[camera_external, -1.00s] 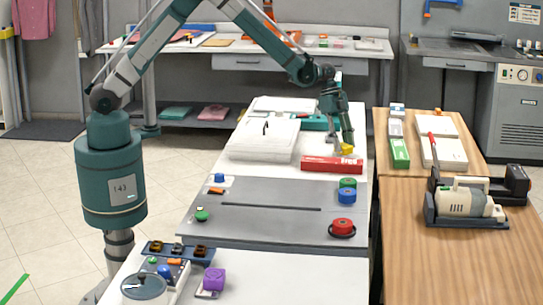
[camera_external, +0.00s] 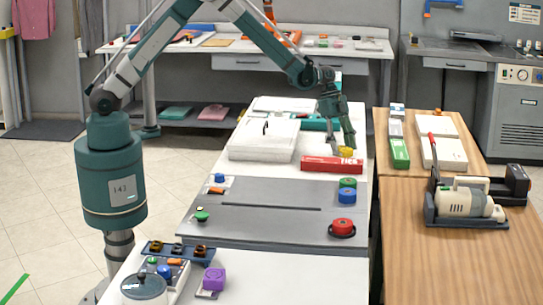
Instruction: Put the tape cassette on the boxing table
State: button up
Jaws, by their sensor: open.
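My gripper (camera_external: 340,147) is open, pointing down over the far right part of the long white table. A small yellow block (camera_external: 347,154) is at its fingertips, just behind a red box; I cannot tell whether the fingers touch it. No thing in view is clearly marked as the tape cassette; the yellow block may be it, but it is too small to be sure. The brown wood-topped table (camera_external: 415,265) at the right may be the boxing table; no label on it is readable.
The red box (camera_external: 332,164) is close in front of my gripper, and a white case (camera_external: 263,139) is to its left. On the wooden tables are a green-and-white box (camera_external: 399,152), a white tray (camera_external: 451,154) and a cream device (camera_external: 466,202). The front wooden top is mostly clear.

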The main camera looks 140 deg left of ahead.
jog(key=shift+r, duration=0.15)
jog(key=p+v, duration=0.1)
jog(key=v, duration=1.1)
dwell(1.0)
jog(key=w+d+r, duration=0.5)
jog(key=w+d, duration=0.1)
jog(key=d, duration=0.3)
jog(key=w+d+r, duration=0.5)
jog(key=d+r, duration=0.1)
jog(key=d, duration=0.3)
jog(key=w+d+r, duration=0.2)
jog(key=d+r, duration=0.1)
jog(key=d, duration=0.6)
jog(key=w+d+r, duration=0.1)
jog(key=d+r, duration=0.2)
jog(key=d, duration=0.5)
jog(key=w+d+r, duration=0.2)
jog(key=d+r, duration=0.1)
jog(key=d, duration=0.6)
jog(key=s+d+r, duration=0.2)
jog(key=d, duration=1)
jog(key=s+d+f+t, duration=0.1)
jog(key=s+d, duration=0.7)
jog(key=d, duration=0.5)
jog(key=s+d+f+t, duration=0.1)
jog(key=s+d+f, duration=0.1)
jog(key=s+d, duration=0.6)
jog(key=shift+d+t, duration=0.4)
jog(key=shift+d, duration=2.1)
